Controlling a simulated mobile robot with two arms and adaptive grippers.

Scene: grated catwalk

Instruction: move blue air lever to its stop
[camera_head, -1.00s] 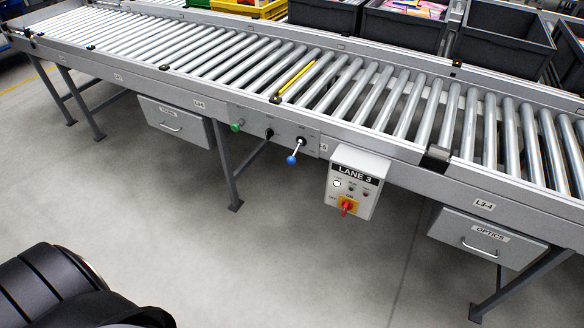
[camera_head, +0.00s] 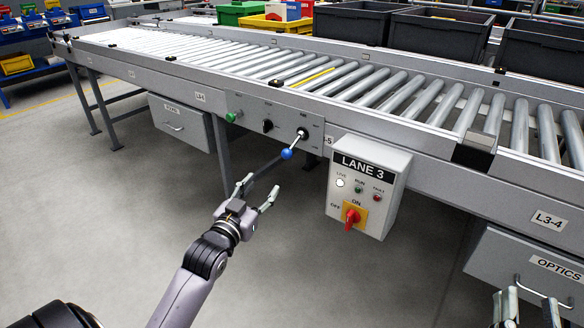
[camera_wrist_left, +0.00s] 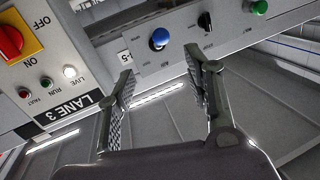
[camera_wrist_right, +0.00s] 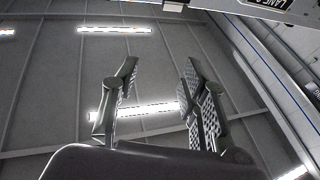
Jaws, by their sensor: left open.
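The blue air lever (camera_head: 287,154) is on the conveyor's side panel. Its shiny rod slants down and left from its pivot to a round blue knob. My left gripper (camera_head: 257,191) is open and empty, below and a little left of the knob, apart from it. In the left wrist view the knob (camera_wrist_left: 160,39) shows ahead of the parted fingertips (camera_wrist_left: 160,66), with a gap. My right gripper (camera_head: 528,309) is at the bottom right corner of the head view. Its fingers (camera_wrist_right: 158,68) stand apart with nothing between them in the right wrist view.
Right of the lever hangs the LANE 3 box (camera_head: 369,185) with a red switch (camera_head: 352,216). Left of the lever are a black knob (camera_head: 267,126) and a green button (camera_head: 231,117). An OPTICS drawer (camera_head: 520,275) is at the right. The floor below is clear.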

